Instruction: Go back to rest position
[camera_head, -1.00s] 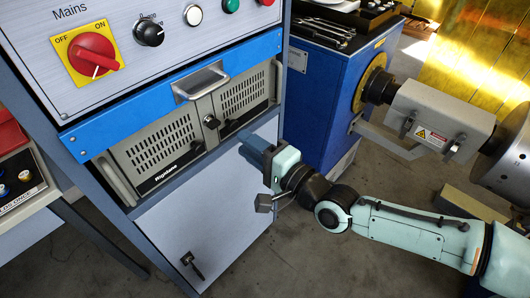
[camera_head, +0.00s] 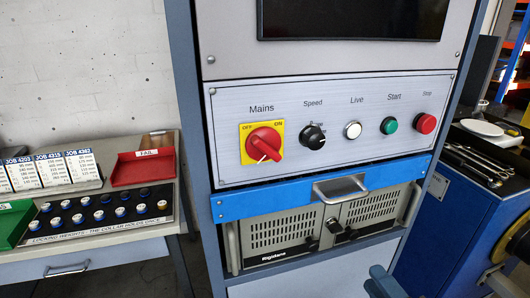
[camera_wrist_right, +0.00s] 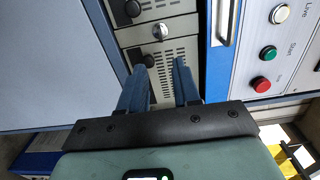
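My right gripper (camera_head: 381,281) shows only by its blue fingers at the bottom edge of the head view, in front of the cabinet's lower front. In the right wrist view the right gripper (camera_wrist_right: 160,78) has its two blue fingers apart with nothing between them, so it is open and empty. Beyond the fingers are the grey vented unit (camera_wrist_right: 179,54) and its dark knobs. I cannot tell from the pictures how far the fingertips are from the cabinet. My left gripper is in neither view.
The control panel (camera_head: 330,90) has a red mains switch (camera_head: 264,144) and several buttons. A blue drawer front with a handle (camera_head: 341,188) sits below it. At left a bench holds a red tray (camera_head: 143,168) and locking weights (camera_head: 100,215). A blue machine (camera_head: 447,215) stands right.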

